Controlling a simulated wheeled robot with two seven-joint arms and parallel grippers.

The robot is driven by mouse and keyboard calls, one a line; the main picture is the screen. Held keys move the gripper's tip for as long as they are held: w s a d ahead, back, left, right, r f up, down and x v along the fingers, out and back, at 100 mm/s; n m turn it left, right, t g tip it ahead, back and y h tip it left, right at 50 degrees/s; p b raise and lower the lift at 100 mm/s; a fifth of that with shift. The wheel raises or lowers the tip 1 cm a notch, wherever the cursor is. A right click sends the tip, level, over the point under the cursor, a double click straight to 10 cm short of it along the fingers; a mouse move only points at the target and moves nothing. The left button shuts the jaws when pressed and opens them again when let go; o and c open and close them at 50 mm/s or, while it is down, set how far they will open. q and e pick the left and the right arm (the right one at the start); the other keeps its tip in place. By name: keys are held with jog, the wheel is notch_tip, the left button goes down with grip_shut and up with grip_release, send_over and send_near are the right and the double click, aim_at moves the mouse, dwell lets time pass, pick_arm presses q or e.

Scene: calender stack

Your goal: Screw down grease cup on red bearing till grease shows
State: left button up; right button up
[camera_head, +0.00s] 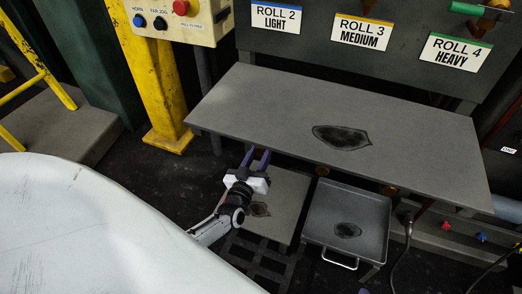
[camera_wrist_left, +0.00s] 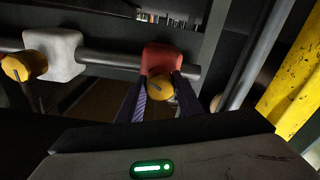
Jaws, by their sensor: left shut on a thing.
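In the left wrist view, the red bearing (camera_wrist_left: 162,57) sits on a dark horizontal shaft, with a round yellow grease cup (camera_wrist_left: 160,88) on its near side. My left gripper (camera_wrist_left: 161,92) is shut on this cup, one dark finger on each side. In the head view, my left gripper (camera_head: 257,160) reaches under the front edge of the grey plate, which hides the red bearing and its cup. I cannot make out any grease at the bearing. My right gripper is in neither view.
A white bearing (camera_wrist_left: 53,55) with another yellow cup (camera_wrist_left: 24,66) is on the same shaft. The grey plate (camera_head: 250,95) overhangs my left gripper. A metal tray (camera_head: 375,210) stands to its right; a yellow post (camera_head: 160,70) stands to the left.

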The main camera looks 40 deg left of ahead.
pick_arm(q)
jog(key=shift+m, duration=0.3)
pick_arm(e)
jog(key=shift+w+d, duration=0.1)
pick_arm(q)
jog(key=o, duration=1)
jog(key=shift+o, duration=0.2)
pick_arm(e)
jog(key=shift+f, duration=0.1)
pick_arm(q)
jog(key=shift+s, duration=0.15)
jog(key=shift+s+d+p, duration=0.1)
jog(key=shift+s+p, duration=0.2)
jog(key=shift+s, duration=0.05)
jog(key=p+v, duration=0.2)
jog(key=v, duration=0.7)
jog(key=shift+s+p, duration=0.2)
jog(key=shift+p, duration=0.2)
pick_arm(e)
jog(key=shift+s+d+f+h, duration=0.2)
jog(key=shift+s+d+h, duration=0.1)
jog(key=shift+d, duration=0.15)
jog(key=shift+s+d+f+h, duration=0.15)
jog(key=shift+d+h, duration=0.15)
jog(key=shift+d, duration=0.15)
